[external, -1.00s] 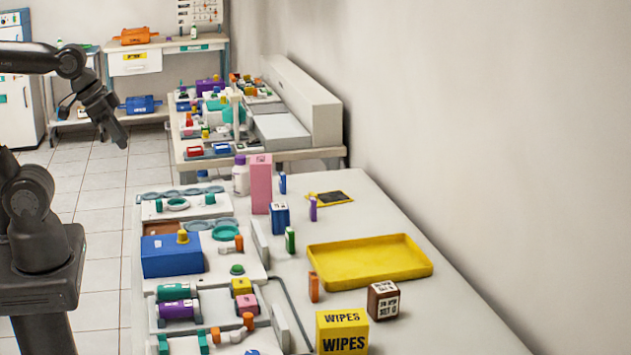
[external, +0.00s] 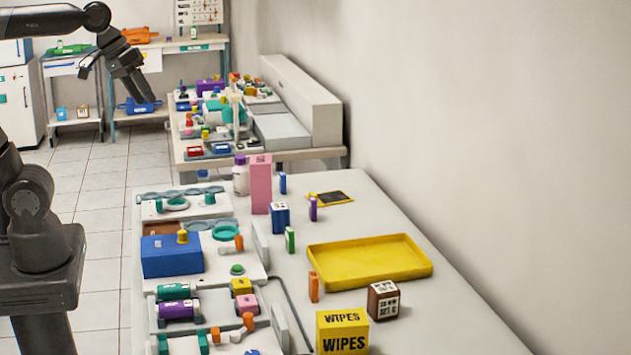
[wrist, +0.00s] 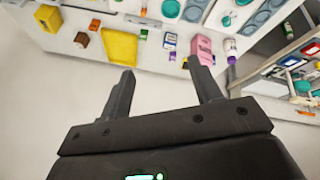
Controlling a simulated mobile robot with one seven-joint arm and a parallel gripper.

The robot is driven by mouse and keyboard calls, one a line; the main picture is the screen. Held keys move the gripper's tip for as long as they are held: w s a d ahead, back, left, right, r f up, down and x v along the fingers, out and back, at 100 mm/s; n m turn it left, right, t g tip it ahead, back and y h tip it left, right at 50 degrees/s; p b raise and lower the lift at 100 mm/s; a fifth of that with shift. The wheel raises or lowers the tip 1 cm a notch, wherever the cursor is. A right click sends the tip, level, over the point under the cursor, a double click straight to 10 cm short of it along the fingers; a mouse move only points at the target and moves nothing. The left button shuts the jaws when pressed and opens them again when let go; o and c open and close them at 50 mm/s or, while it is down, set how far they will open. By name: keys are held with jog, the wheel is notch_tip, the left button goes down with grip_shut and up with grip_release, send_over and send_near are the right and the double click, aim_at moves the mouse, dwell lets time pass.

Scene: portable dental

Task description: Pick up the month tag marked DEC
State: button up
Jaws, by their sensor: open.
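Several small upright tags stand on the near table: an orange one (external: 313,288), a green one (external: 290,240), a purple one (external: 313,209) and a blue one (external: 282,183). No month lettering is readable on them, so I cannot tell which is marked DEC. In the wrist view, the orange tag (wrist: 94,25) and green tag (wrist: 143,34) show beyond the fingers, small. My gripper (external: 146,95) is raised in the air left of the table, away from the tags. In the wrist view its fingers (wrist: 160,66) are apart with nothing between them.
A yellow tray (external: 370,275), a WIPES box (external: 342,332), a brown box (external: 383,300), a blue box (external: 280,218), a pink box (external: 261,185) and a white bottle (external: 240,180) stand around the tags. The table's right side (external: 440,320) is bare. A cluttered second table (external: 180,164) stands behind.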

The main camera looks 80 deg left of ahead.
jog(key=w+a+r+n, duration=0.3)
jog(key=w+a+n, duration=0.3)
jog(key=w+n, duration=0.4)
jog(key=n+g, duration=0.1)
jog(key=n, duration=2)
send_over(280, 176)
jog(key=s, duration=0.3)
notch_tip(280, 176, down, 7)
jog(key=shift+y, duration=0.4)
jog(key=f, duration=0.9)
jog(key=w+f, duration=0.1)
jog(key=f, duration=0.8)
jog(key=w+f, duration=0.1)
jog(key=f, duration=0.9)
jog(key=shift+a, duration=0.2)
jog(key=x, duration=0.5)
jog(key=shift+f, duration=0.3)
